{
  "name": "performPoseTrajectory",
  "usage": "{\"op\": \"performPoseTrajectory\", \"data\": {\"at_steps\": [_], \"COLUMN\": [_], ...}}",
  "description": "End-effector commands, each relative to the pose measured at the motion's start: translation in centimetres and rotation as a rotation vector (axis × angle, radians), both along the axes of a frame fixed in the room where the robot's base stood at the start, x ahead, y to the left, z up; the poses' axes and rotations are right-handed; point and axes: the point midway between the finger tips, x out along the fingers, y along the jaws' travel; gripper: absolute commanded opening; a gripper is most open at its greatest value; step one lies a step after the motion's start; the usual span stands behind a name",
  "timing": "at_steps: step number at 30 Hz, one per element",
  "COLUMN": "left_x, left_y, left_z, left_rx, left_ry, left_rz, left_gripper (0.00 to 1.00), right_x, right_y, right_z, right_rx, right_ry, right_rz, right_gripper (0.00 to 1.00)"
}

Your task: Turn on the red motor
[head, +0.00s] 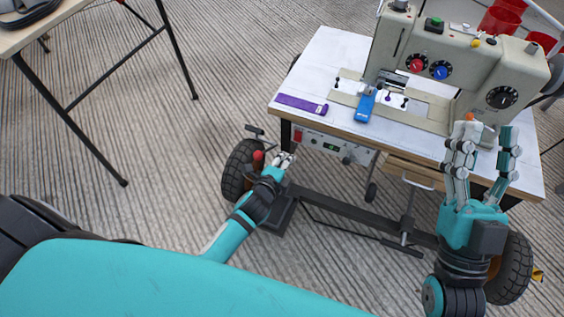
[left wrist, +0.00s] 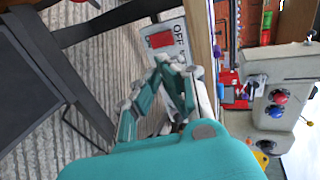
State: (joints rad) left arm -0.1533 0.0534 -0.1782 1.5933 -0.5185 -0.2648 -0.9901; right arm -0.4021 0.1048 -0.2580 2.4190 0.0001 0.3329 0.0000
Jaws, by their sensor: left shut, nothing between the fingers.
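A control box (head: 330,146) hangs under the front edge of the sewing table. A red switch (head: 298,136) is at its left end. In the left wrist view the red switch (left wrist: 160,40) sits on a pale plate with "OFF" printed beside it. My left gripper (head: 287,158) is shut and empty, just below the switch. In the left wrist view its closed fingertips (left wrist: 178,66) are close to the plate; whether they touch it I cannot tell. My right gripper (head: 485,132) is open and empty by the table's right front edge. I cannot make out a red motor.
A beige sewing machine (head: 430,55) with red and blue dials stands on the white table (head: 320,60). A purple strip (head: 302,104) and a blue tool (head: 366,104) lie there. A wheel (head: 240,170) and red knob (head: 258,155) are left of my left gripper.

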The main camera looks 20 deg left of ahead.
Motion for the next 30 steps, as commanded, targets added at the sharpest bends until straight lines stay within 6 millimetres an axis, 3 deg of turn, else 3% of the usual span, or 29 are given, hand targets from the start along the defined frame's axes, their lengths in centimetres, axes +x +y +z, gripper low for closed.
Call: {"op": "performPoseTrajectory", "data": {"at_steps": [6,14,24,30], "left_x": [-2.2,-3.0,-3.1,-4.0], "left_y": [0.1,0.2,0.1,-0.2], "left_z": [1.2,1.5,1.4,0.7], "left_rx": [0.001,0.001,0.001,0.007], "left_ry": [0.001,-0.001,0.000,0.016], "left_rz": [0.001,0.001,0.000,-0.003], "left_gripper": [0.00,0.00,0.00,0.00], "right_x": [2.5,3.3,3.3,1.1], "right_y": [0.2,0.2,0.2,0.2], "right_z": [-2.9,-4.6,-4.6,-1.5], "right_rx": [-0.065,-0.091,-0.089,-0.024], "right_ry": [0.223,0.317,0.310,0.083], "right_rz": [-0.012,-0.017,-0.017,-0.004], "right_gripper": [0.40,0.40,0.40,0.40]}}
